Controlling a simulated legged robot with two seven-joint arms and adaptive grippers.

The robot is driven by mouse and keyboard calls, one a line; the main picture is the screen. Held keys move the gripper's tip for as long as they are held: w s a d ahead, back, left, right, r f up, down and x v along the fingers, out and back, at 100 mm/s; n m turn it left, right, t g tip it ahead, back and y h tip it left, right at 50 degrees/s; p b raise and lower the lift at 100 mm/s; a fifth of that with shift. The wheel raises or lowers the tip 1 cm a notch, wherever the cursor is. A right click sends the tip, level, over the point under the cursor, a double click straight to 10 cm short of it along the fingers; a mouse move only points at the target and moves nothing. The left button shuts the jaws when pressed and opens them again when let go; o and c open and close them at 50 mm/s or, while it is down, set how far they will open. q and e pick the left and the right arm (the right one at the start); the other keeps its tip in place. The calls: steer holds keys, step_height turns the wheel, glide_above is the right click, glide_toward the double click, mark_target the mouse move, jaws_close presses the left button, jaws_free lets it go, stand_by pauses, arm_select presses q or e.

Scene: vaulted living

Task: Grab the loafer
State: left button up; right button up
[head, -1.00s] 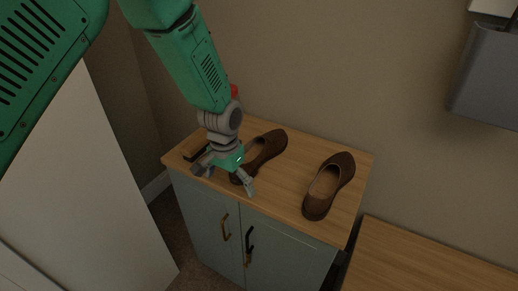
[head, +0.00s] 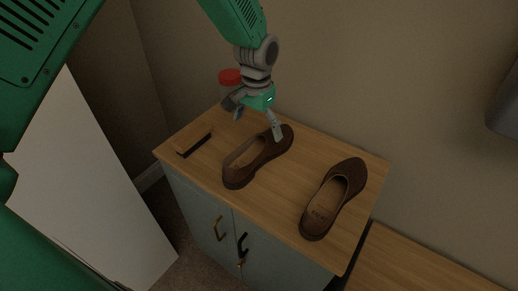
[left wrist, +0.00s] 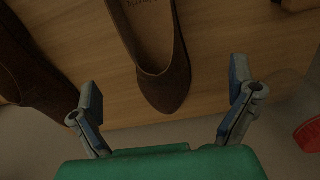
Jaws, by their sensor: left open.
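Two brown loafers lie on the wooden top of a cabinet. The left loafer (head: 257,157) is near the middle of the top, and the right loafer (head: 333,198) is near its right side. My left gripper (head: 256,122) is open and empty, above the far end of the left loafer. In the left wrist view the toe of a loafer (left wrist: 165,84) points between the open fingers (left wrist: 168,108), with part of another loafer (left wrist: 28,72) at the left edge. My right gripper is not in view.
The cabinet top (head: 282,196) also holds a brown brush-like block (head: 195,144) at the left. A red round object (head: 230,76) is behind my gripper and shows in the left wrist view (left wrist: 309,134). A wall stands behind, and a lower wooden surface (head: 410,268) is at right.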

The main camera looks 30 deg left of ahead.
mark_target(262, 139)
arm_select(q)
steer(key=f, duration=0.2)
steer(key=d+f, duration=0.1)
steer(key=f, duration=0.1)
steer(key=shift+w+d+f, duration=0.1)
steer(key=shift+w+d, duration=0.1)
steer(key=f, duration=0.2)
steer(key=a+f, duration=0.1)
steer(key=f, duration=0.2)
steer(key=shift+a+f, duration=0.15)
steer(key=shift+s+d, duration=0.1)
steer(key=shift+d, duration=0.2)
steer(key=shift+c, duration=0.8)
steer(key=shift+d+r, duration=0.2)
steer(key=c, duration=1.5)
steer(key=shift+o, duration=0.2)
steer(key=shift+a, duration=0.2)
